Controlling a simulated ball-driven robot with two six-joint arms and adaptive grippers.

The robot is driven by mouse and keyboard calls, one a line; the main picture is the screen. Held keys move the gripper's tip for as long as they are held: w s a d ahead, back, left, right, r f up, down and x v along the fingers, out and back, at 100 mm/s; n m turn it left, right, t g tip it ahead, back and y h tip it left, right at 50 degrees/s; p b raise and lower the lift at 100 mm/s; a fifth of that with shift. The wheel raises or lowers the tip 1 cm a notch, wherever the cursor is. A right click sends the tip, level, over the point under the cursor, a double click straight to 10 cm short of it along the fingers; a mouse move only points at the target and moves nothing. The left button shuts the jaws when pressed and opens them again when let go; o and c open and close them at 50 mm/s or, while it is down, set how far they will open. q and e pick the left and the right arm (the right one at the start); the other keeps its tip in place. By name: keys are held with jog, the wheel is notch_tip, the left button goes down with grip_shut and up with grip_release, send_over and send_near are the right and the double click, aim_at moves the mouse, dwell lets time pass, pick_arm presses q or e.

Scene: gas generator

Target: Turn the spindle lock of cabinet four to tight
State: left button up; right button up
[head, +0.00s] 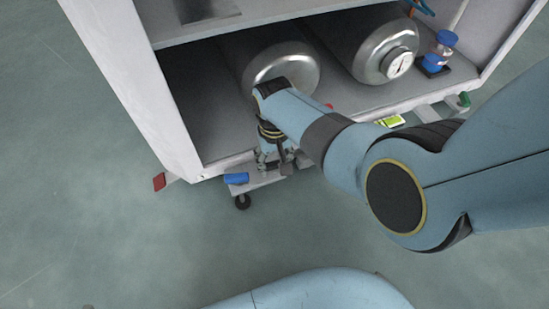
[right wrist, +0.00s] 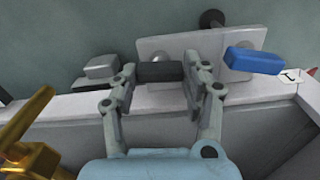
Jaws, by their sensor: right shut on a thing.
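A white cabinet (head: 120,80) stands open at the top of the head view, with casters under its front edge. My right gripper (head: 272,162) is at that lower front edge. In the right wrist view, the right gripper (right wrist: 160,73) has its two fingers closed against the ends of a short black handle (right wrist: 160,72). The handle sits by a pale metal plate (right wrist: 200,44). A blue handle (right wrist: 252,60) is just right of the fingers. Which handle belongs to cabinet four, and any tight marking, I cannot tell. My left gripper is not in view.
Two metal gas cylinders (head: 370,45) lie in the cabinet, one with a gauge (head: 398,64). The floor in front is clear.

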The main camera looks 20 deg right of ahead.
jog(key=shift+r+m+p, duration=0.15)
jog(key=shift+m+p, duration=0.3)
jog(key=shift+m, duration=0.75)
jog(key=m+p, duration=0.1)
jog(key=m, duration=0.8)
jog(key=shift+m, duration=0.4)
pick_arm(q)
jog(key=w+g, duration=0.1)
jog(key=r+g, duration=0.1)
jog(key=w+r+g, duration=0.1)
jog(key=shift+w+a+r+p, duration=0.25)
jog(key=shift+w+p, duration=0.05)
jog(key=shift+p, duration=0.05)
pick_arm(e)
jog(key=m, duration=0.4)
jog(key=shift+m, duration=0.4)
jog(key=o, duration=1.2)
jog(key=shift+c, duration=0.2)
